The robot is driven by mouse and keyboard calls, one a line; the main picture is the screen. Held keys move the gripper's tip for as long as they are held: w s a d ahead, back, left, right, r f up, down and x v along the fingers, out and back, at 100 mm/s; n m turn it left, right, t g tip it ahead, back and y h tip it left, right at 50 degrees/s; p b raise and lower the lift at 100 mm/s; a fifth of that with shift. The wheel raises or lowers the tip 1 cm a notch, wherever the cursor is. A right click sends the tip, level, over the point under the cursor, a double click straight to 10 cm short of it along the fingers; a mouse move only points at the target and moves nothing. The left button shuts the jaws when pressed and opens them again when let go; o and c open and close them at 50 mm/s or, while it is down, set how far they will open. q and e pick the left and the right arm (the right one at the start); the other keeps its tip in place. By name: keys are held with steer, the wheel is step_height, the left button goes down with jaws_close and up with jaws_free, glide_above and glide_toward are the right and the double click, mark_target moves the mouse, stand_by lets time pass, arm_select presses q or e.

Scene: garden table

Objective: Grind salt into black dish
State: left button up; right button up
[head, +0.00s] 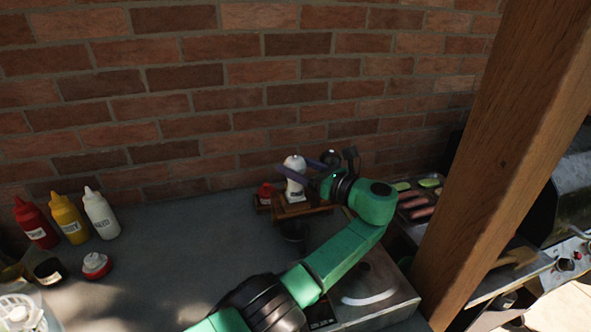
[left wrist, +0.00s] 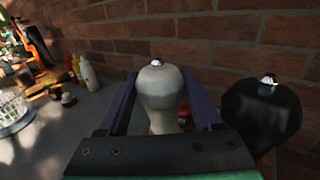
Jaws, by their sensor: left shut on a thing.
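The white salt grinder (head: 295,178) stands upright with its base at the small wooden stand (head: 292,212); whether it touches the stand I cannot tell. My left gripper (head: 292,167) is shut on it, one purple finger on each side. In the left wrist view the grinder (left wrist: 160,92) shows pale, with a metal knob on top, between the fingers. A small black dish (head: 295,231) sits on the grey counter just in front of the stand, close to my arm; its inside is hard to see. My right gripper is not in view.
A dark grinder (left wrist: 262,112) stands right beside the gripper, near the brick wall. A small red item (head: 265,193) is left of the white grinder. Red, yellow and white bottles (head: 100,214) stand at the left. A wooden post (head: 505,150) rises at the right. The middle counter is clear.

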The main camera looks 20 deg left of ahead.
arm_select(q)
steer(key=shift+f, duration=0.1)
steer(key=o, duration=1.4)
